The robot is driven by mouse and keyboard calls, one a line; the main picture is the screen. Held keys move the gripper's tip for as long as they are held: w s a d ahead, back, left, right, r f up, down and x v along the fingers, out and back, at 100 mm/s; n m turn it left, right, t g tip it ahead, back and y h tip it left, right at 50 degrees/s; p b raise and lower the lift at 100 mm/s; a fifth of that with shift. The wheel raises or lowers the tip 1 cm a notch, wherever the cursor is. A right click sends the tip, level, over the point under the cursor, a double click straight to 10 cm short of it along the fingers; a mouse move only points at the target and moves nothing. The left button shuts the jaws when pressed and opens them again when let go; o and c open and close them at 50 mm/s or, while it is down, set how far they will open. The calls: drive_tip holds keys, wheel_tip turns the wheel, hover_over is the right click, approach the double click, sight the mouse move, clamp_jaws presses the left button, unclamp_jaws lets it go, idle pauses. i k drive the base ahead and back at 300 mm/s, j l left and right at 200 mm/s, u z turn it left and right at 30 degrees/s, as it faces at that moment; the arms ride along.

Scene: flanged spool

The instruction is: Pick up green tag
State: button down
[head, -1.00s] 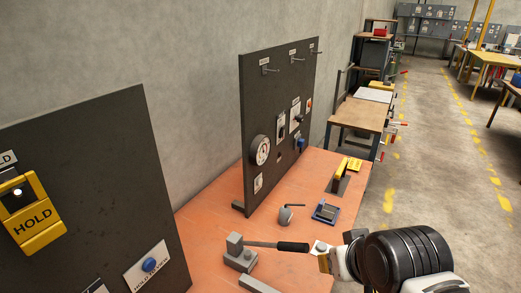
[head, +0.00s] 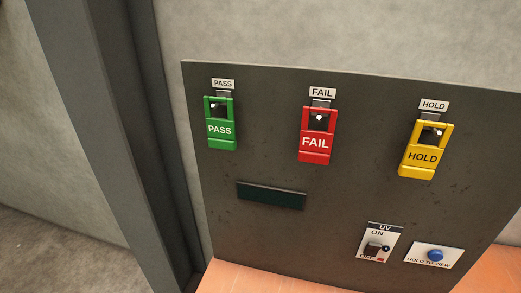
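The green tag (head: 221,129), marked PASS, hangs on a hook at the upper left of a dark upright panel (head: 330,220) in the head view. A small white PASS label (head: 223,84) is fixed above it. The hook passes through the opening in the tag's upper part. My gripper is not in view now.
A red FAIL tag (head: 315,144) and a yellow HOLD tag (head: 422,158) hang to the right on the same panel. Below are a dark strip (head: 271,195), a UV switch (head: 376,248) and a blue button (head: 435,255). A grey post (head: 105,130) stands left, and an orange tabletop (head: 250,280) lies below.

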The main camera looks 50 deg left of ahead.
sight(220, 132)
drive_tip(key=k+j+u, duration=0.1)
drive_tip(key=u, duration=1.55)
